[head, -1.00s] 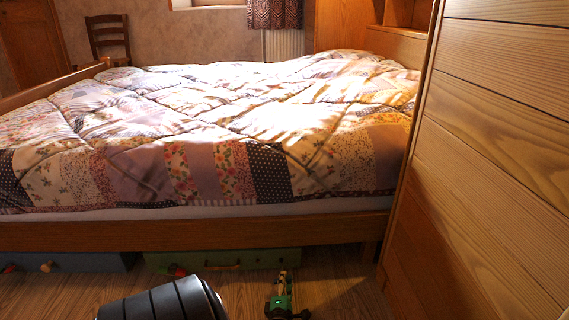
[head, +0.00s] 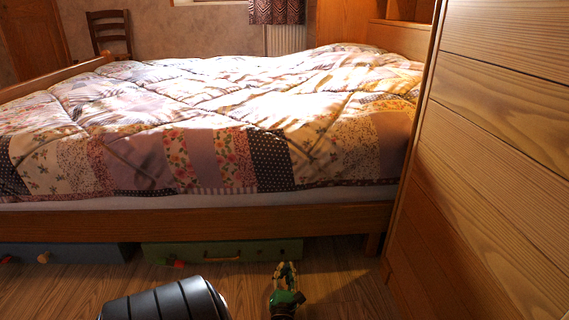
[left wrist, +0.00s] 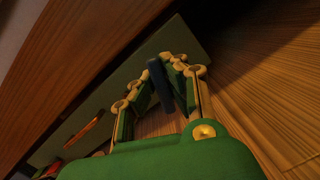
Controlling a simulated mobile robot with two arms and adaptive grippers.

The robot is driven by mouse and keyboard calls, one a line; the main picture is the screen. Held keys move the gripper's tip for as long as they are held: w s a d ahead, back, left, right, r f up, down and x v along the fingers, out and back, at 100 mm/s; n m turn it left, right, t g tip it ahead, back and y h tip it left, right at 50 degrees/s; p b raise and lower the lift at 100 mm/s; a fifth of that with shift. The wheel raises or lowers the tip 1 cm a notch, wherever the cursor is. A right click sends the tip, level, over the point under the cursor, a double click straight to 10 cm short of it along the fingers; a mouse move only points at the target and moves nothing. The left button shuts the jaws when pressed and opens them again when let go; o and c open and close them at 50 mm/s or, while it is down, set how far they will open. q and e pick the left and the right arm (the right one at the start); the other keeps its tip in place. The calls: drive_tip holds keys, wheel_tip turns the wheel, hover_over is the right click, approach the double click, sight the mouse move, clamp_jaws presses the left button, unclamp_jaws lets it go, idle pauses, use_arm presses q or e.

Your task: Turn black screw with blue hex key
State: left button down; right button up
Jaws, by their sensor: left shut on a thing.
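My left gripper (head: 286,270) is green with yellow-tan fingers and sits low in the head view, in front of the bed's underside. In the left wrist view my left gripper (left wrist: 163,75) is shut on a dark, bluish, bar-shaped thing (left wrist: 158,82), which looks like the blue hex key. Its far end is hidden or too dark to make out. I see no black screw in either view. My right gripper is not in view.
A bed with a patchwork quilt (head: 215,125) and a wooden side rail (head: 200,222) stands ahead. Under it are a green drawer (head: 215,252) and a blue drawer (head: 70,254). A wooden cabinet (head: 500,150) closes off the right side. Some floor (head: 345,285) is bare.

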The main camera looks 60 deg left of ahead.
use_arm(q)
drive_tip(key=shift+b+x, duration=0.3)
drive_tip(key=shift+x, duration=0.6)
idle(0.4)
drive_tip(key=shift+s+f, duration=0.1)
